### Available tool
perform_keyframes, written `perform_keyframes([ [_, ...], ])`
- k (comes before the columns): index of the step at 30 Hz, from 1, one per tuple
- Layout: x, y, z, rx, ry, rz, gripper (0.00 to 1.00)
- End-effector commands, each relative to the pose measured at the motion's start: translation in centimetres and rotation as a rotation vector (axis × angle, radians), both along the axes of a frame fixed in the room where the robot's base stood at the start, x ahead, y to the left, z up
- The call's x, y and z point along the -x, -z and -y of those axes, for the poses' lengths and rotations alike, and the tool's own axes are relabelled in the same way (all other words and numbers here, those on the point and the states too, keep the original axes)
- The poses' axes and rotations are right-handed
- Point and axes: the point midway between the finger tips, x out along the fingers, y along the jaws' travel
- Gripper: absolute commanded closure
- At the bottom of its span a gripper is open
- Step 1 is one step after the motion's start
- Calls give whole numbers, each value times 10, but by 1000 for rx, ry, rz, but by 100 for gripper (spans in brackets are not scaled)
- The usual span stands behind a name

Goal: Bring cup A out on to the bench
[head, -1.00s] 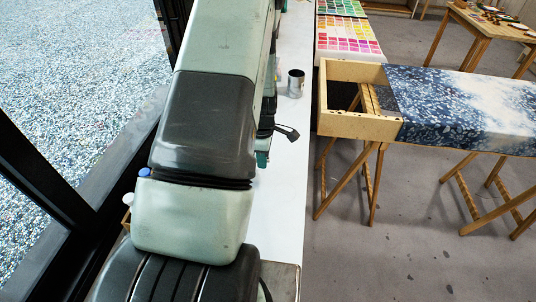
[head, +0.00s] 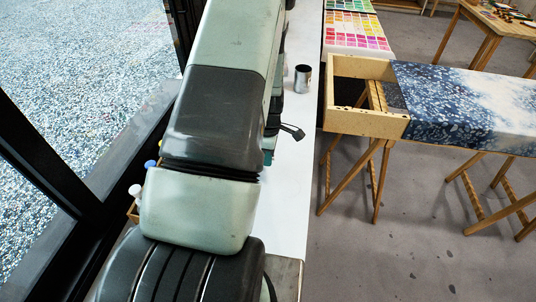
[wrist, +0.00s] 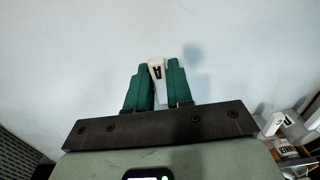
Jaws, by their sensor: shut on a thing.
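In the wrist view, cup A (wrist: 157,72), a small white piece with a black "A" on it, sits between the two green fingers of my gripper (wrist: 160,66). The fingers are shut on it. Only its narrow labelled face shows; the rest is hidden between the fingers. Behind it is a plain pale surface, and I cannot tell how far off it is. In the head view my arm covers the cup and most of the gripper. The white bench (head: 285,205) runs along the right side of my arm.
A metal tin (head: 302,78) stands on the bench beyond my arm. White labelled containers (wrist: 285,146) show at the wrist view's lower right. Small items with white and blue tops (head: 135,191) stand by the window, left of my arm. A wooden frame with blue patterned cloth (head: 455,100) stands right.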

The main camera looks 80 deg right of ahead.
Motion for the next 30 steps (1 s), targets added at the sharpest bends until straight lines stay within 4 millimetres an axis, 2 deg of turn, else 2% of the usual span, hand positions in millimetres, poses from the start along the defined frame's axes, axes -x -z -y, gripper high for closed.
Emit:
perform_keyframes([
  [10,0,7,0,0,0,0,100],
  [11,0,7,0,0,0,0,78],
  [15,0,7,0,0,0,0,56],
  [17,0,7,0,0,0,0,49],
  [26,0,5,0,1,0,0,49],
  [30,0,-11,1,3,0,0,49],
])
